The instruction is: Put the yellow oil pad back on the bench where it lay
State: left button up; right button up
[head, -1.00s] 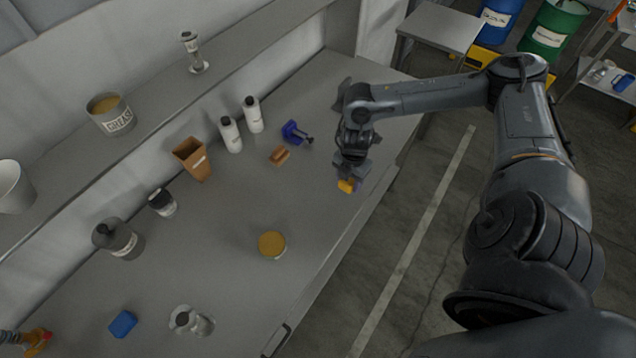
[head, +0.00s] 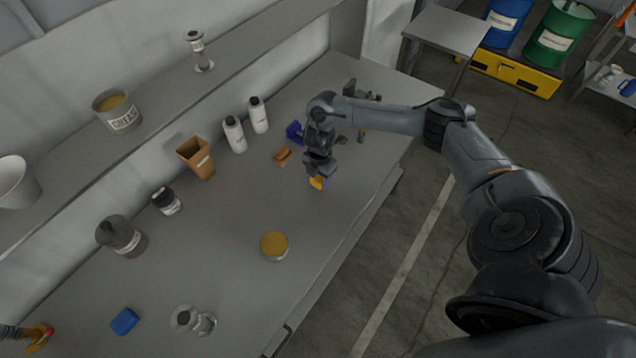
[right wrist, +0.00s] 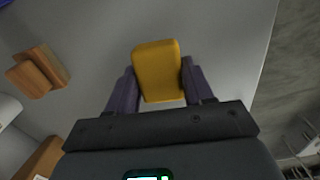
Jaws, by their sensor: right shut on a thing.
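The yellow oil pad (right wrist: 157,70) is a small rounded block between the fingers of my right gripper (right wrist: 158,88) in the right wrist view. My right gripper (head: 317,178) is shut on it. In the head view the pad (head: 316,184) shows as a small yellow patch under the fingertips, over the right part of the grey bench (head: 235,290). I cannot tell whether the pad touches the bench top.
A brown wooden block (head: 283,156) and a blue clamp-like tool (head: 295,132) are close by, left of the gripper. Two white bottles (head: 234,134) stand behind. A round tin with a yellow top (head: 274,246) stands nearer. Bench between tin and gripper is clear.

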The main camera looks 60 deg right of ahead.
aim_at(318, 183)
jog(key=shift+w+f, duration=0.2)
jog(key=shift+w, duration=0.1)
jog(key=shift+f, duration=0.8)
jog(key=shift+f+p, duration=0.4)
jog(key=shift+f, duration=0.6)
jog(key=shift+f, duration=0.1)
jog(key=o, duration=1.2)
